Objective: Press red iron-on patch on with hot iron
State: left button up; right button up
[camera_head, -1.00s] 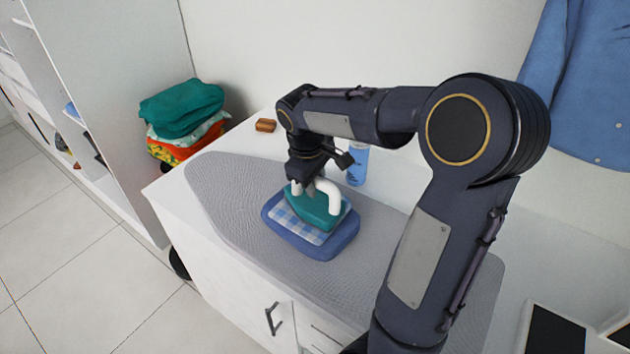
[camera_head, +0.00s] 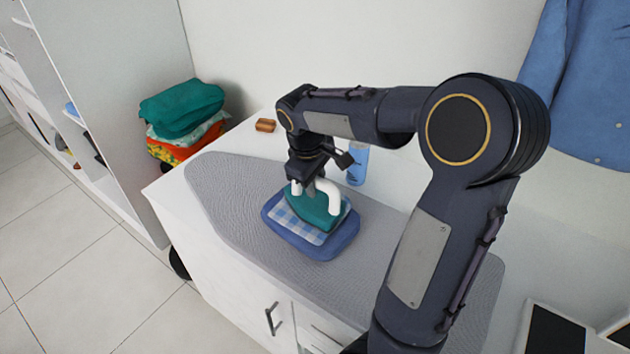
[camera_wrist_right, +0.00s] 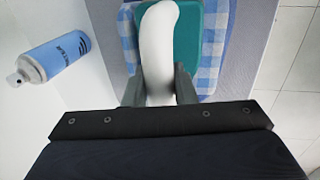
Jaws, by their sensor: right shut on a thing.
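My right gripper (camera_head: 306,187) is shut on the white handle of the teal iron (camera_head: 318,206). The iron rests flat, or very nearly so, on a blue-and-white checked cloth (camera_head: 287,220), which lies on a folded blue garment (camera_head: 326,247) on the grey ironing board (camera_head: 227,188). In the right wrist view the white handle (camera_wrist_right: 158,50) stands between the fingers, with the teal body (camera_wrist_right: 187,35) behind it. No red patch shows; whatever lies under the iron and checked cloth is hidden. My left gripper is out of view.
A blue spray bottle (camera_head: 357,165) stands behind the iron. A small brown block (camera_head: 265,125) sits at the back left of the white cabinet top. Folded clothes (camera_head: 182,108) are stacked farther left. A blue garment (camera_head: 585,80) hangs at right. The board's left end is clear.

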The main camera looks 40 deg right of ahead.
jog(key=shift+r+p, duration=0.65)
jog(key=shift+p, duration=0.05)
jog(key=shift+r+p, duration=2.85)
jog(key=shift+r, duration=0.6)
jog(key=shift+w+f, duration=0.1)
